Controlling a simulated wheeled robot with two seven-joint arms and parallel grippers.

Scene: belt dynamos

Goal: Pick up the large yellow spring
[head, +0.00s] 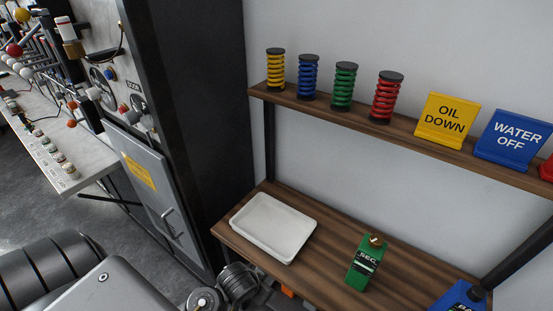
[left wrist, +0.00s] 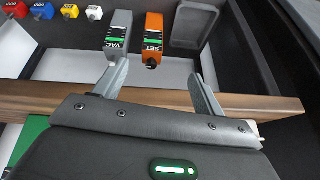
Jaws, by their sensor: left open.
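The large yellow spring (head: 275,70) stands upright at the left end of the wooden upper shelf (head: 358,126) in the head view, with dark caps at top and bottom. Blue (head: 308,77), green (head: 344,87) and red (head: 386,98) springs stand in a row to its right. My left gripper (left wrist: 158,70) shows in the left wrist view, open and with nothing between its fingers, by a wooden edge (left wrist: 255,103). The yellow spring is not seen in that view. My right gripper is not in view.
A white tray (head: 246,243) and a green SEC box (head: 362,268) are on the lower shelf. OIL DOWN (head: 448,120) and WATER OFF (head: 514,140) signs stand right of the springs. The wrist view shows a grey VAC box (left wrist: 118,38) and an orange SET box (left wrist: 153,38).

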